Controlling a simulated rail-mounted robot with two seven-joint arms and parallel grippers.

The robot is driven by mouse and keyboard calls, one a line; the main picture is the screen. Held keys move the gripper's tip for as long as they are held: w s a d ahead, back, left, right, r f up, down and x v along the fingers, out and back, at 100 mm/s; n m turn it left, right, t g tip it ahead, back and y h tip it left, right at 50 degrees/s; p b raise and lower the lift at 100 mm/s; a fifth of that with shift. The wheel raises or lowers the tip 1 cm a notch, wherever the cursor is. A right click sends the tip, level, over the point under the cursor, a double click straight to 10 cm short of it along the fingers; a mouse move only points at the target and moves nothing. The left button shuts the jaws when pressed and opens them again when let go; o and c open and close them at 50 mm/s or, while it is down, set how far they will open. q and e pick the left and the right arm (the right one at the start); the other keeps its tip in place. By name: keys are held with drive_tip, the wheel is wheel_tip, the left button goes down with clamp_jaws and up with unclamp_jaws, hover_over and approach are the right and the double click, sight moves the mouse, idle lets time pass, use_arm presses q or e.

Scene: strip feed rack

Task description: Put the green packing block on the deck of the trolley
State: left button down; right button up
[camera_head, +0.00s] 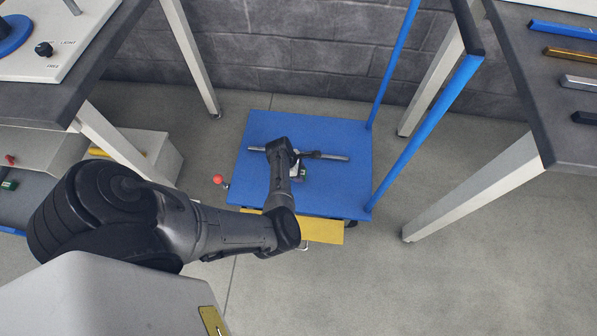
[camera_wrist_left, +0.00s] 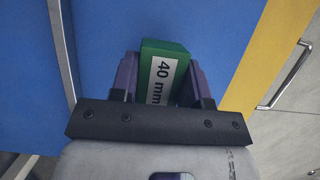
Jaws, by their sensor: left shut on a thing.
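The trolley's blue deck (camera_head: 345,188) is low in the middle of the head view, and it also fills much of the left wrist view (camera_wrist_left: 110,30). My left gripper (camera_head: 300,172) is above the deck, pointing down. In the left wrist view my left gripper (camera_wrist_left: 160,85) is shut on the green packing block (camera_wrist_left: 165,60), which has a white "40 mm" label. In the head view the block is mostly hidden by the gripper. I cannot tell whether its underside touches the deck. My right gripper is not in view.
A grey metal bar (camera_head: 335,157) lies across the deck close to the gripper. Blue handle posts (camera_head: 425,125) rise at the trolley's right. A yellow strip (camera_head: 325,231) runs along its front edge. Dark-topped tables stand left (camera_head: 60,105) and right (camera_head: 540,90); the right one carries several strips.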

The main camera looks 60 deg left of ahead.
use_arm(q)
drive_tip(key=f+b, duration=0.2)
drive_tip(key=f, duration=0.1)
drive_tip(key=shift+w+f, duration=0.1)
drive_tip(key=shift+w, duration=0.1)
drive_tip(key=shift+f, duration=0.1)
drive_tip(key=shift+s, duration=0.15)
drive_tip(key=shift+f, duration=0.1)
drive_tip(key=c, duration=0.6)
unclamp_jaws()
